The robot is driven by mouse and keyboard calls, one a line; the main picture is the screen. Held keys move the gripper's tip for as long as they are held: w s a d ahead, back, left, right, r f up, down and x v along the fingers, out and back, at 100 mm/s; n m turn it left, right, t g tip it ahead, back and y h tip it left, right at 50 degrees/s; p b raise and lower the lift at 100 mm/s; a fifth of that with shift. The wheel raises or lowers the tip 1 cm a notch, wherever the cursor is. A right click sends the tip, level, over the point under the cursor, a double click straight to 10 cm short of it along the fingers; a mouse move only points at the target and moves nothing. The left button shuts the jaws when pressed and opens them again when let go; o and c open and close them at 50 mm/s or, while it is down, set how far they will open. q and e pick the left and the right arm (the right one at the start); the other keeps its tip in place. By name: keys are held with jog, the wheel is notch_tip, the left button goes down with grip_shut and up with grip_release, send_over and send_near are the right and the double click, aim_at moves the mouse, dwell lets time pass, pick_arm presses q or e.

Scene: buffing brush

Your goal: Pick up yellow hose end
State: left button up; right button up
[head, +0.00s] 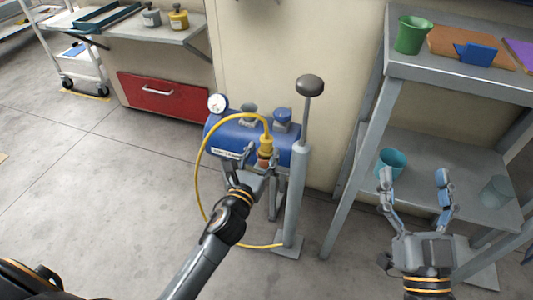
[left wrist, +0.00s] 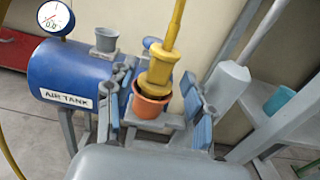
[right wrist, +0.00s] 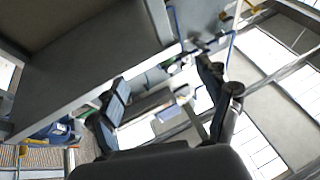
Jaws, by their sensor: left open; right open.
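The yellow hose end (head: 266,146) stands upright in an orange cup-like holder (head: 264,163) in front of the blue air tank (head: 228,138). In the left wrist view the hose end (left wrist: 158,72) sits in the orange holder (left wrist: 148,105), and the hose rises from its top. My left gripper (head: 256,166) is open, with its fingers on either side of the holder and the lower hose end. I cannot tell whether the fingers touch it. My right gripper (head: 415,190) is open and empty in front of the grey shelf.
A grey pump (head: 297,190) with a dark knob stands right of the tank. The yellow hose (head: 198,170) loops left down to the pump's base. The grey shelf (head: 455,72) holds a green cup (head: 412,35) and a teal cup (head: 391,163). Floor at left is clear.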

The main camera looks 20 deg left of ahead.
aim_at(265, 148)
pick_arm(q)
jog(key=shift+w+d+b, duration=0.1)
jog(key=shift+w+b, duration=0.25)
jog(key=shift+w, duration=1.5)
grip_shut()
pick_arm(e)
jog(key=s+r+t, duration=0.2)
jog(key=r, duration=0.1)
jog(key=shift+r+y, duration=0.15)
jog(key=shift+y, duration=0.15)
pick_arm(q)
jog(key=shift+r, duration=0.1)
